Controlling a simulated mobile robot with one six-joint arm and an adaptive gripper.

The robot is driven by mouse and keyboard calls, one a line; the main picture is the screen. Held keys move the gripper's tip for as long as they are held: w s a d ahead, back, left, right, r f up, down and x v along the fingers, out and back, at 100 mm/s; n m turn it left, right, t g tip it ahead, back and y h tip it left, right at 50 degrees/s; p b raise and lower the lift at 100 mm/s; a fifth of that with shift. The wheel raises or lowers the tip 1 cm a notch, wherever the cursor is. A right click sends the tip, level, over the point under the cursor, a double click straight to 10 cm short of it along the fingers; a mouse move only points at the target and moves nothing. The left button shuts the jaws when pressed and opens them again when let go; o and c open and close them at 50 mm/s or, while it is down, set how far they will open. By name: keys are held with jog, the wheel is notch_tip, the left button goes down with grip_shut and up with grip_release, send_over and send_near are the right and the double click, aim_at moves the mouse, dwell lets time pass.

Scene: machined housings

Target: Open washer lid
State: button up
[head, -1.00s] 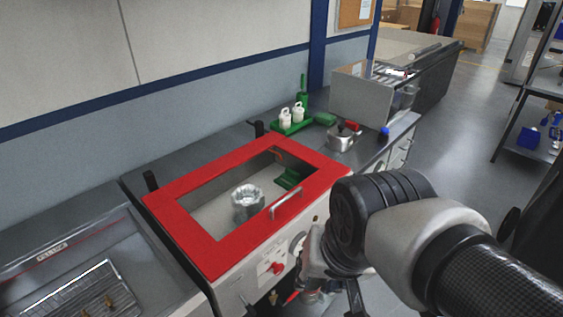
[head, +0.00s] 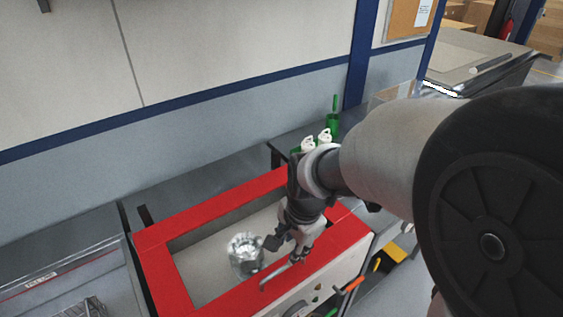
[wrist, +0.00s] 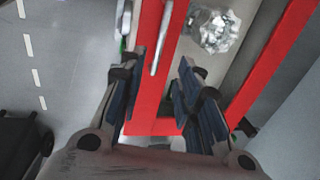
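The washer lid (head: 160,263) is a red frame with a large window, lying flat and closed on the washer. Its silver handle (head: 276,275) is on the front edge; the handle bar also shows in the wrist view (wrist: 162,40). My gripper (head: 285,245) is over the front part of the lid, close to the handle. In the wrist view my gripper (wrist: 155,65) is open and empty, and the handle bar appears between its fingers. I cannot tell how far above the bar they are. A shiny metal housing (head: 244,254) shows through the window.
White bottles (head: 308,144) stand on the bench behind the washer, partly hidden by my arm. A sink basin (head: 75,285) is at the left. The wall (head: 230,60) runs behind. Open floor (wrist: 65,50) shows left of the washer in the wrist view.

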aim_at(284, 267)
jog(key=f+b, duration=0.1)
jog(key=f, duration=0.3)
jog(key=w+f+b, duration=0.1)
jog(key=f, duration=0.3)
jog(key=w+a+f+b, duration=0.1)
jog(key=f, duration=0.3)
jog(key=shift+w+a+f, duration=0.1)
jog(key=shift+w, duration=0.05)
jog(key=shift+c, duration=0.5)
grip_shut()
